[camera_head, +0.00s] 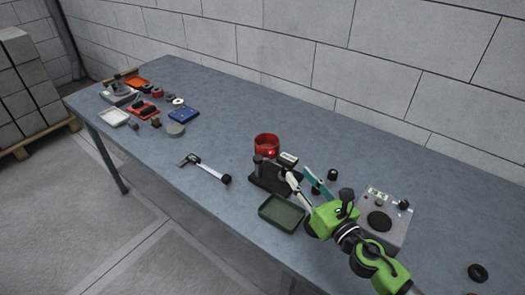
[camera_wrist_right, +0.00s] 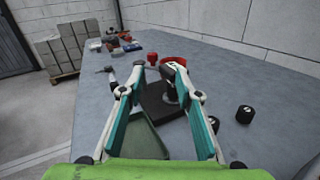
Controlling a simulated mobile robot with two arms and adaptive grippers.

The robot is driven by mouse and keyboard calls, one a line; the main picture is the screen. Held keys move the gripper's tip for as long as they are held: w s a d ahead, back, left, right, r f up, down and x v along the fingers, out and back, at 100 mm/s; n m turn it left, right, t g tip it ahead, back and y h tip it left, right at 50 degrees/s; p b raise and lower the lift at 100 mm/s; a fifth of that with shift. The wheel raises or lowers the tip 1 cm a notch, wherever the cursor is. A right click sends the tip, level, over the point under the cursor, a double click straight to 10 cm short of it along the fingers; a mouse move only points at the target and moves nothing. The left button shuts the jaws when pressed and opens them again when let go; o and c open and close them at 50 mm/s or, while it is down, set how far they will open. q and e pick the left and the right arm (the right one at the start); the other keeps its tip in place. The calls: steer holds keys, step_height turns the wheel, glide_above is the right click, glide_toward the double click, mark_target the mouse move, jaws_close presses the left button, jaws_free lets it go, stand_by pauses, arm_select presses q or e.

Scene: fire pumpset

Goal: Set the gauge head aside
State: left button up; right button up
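A small dark head with a pale label, which looks like the gauge head (camera_head: 288,158), sits at a black stand (camera_head: 265,181) on the table. It also shows in the right wrist view (camera_wrist_right: 174,70), beyond and between the fingers. My right gripper (camera_head: 298,173) is open, at the right side of the stand. In the wrist view its fingers (camera_wrist_right: 168,78) are spread wide with nothing gripped between them. Whether a fingertip touches the head cannot be told. The gripper partly hides the stand. My left gripper is not in view.
A green tray (camera_head: 284,214) lies in front of the stand, and a red round container (camera_head: 266,142) behind it. A grey box (camera_head: 394,205) stands right.

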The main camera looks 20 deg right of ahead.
steer(key=n, duration=0.2)
steer(key=p, duration=0.2)
glide_toward(273, 154)
steer(key=x, duration=0.2)
steer(key=shift+y, duration=0.4)
steer(key=x, duration=0.9)
steer(key=shift+w+d+f, duration=0.1)
steer(key=shift+d, duration=0.1)
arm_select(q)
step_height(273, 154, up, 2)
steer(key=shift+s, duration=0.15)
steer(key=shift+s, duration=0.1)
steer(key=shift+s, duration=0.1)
arm_select(e)
jaws_close()
